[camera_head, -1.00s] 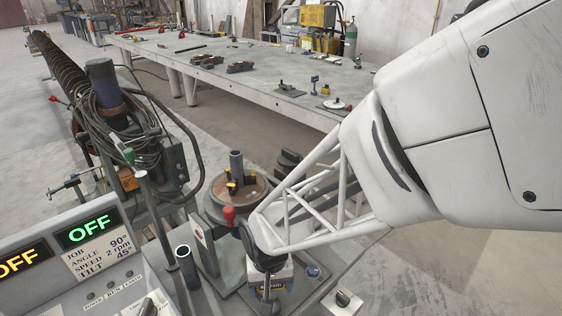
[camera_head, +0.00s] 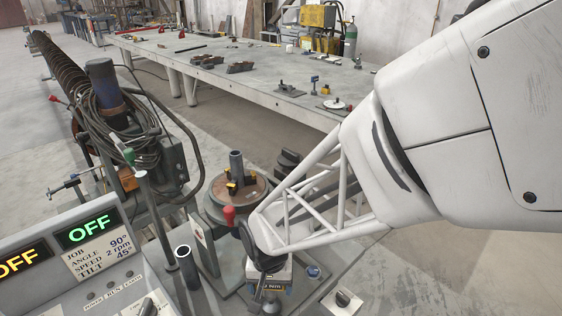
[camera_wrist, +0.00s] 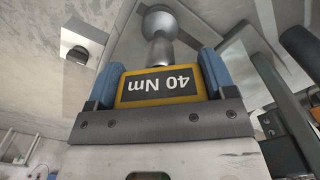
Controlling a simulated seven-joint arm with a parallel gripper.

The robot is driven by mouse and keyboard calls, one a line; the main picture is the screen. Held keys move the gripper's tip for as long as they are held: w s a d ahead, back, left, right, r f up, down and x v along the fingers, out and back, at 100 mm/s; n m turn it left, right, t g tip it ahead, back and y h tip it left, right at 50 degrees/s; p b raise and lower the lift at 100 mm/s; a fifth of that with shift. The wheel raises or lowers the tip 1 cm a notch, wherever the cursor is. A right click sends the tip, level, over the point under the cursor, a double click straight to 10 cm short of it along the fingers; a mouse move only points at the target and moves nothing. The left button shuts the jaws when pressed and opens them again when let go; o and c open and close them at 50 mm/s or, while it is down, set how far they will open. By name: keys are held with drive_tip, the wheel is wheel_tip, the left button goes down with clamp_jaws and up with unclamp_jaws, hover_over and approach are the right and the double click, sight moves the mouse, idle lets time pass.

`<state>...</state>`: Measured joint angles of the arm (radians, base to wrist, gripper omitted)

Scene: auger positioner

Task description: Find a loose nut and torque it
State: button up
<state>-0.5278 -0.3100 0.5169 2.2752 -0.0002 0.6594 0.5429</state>
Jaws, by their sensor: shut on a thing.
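In the wrist view my gripper (camera_wrist: 161,64) has its two blue fingers shut on a yellow and black torque tool (camera_wrist: 160,86) marked "40 Nm". The tool's grey shaft runs away from the fingers to a rounded metal end (camera_wrist: 160,20). In the head view my gripper (camera_head: 271,288) and the tool hang at the lower middle, in front of the round positioner table (camera_head: 238,204), partly hidden by my wrist. A grey pipe piece (camera_head: 236,165) with yellow clamps stands on that table. I cannot make out a loose nut in either view.
A control panel (camera_head: 82,262) with two OFF displays is at the lower left. A red-knobbed lever (camera_head: 229,212) stands close to my wrist. A long workbench (camera_head: 225,77) with small parts runs behind. A small box with a black knob (camera_head: 343,299) lies at the lower right.

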drive_tip(key=shift+m, duration=1.1)
drive_tip(key=shift+n, duration=0.4)
drive_tip(key=shift+r, duration=0.15)
idle(0.4)
drive_tip(key=shift+r, duration=3.35)
drive_tip(key=shift+s, duration=0.1)
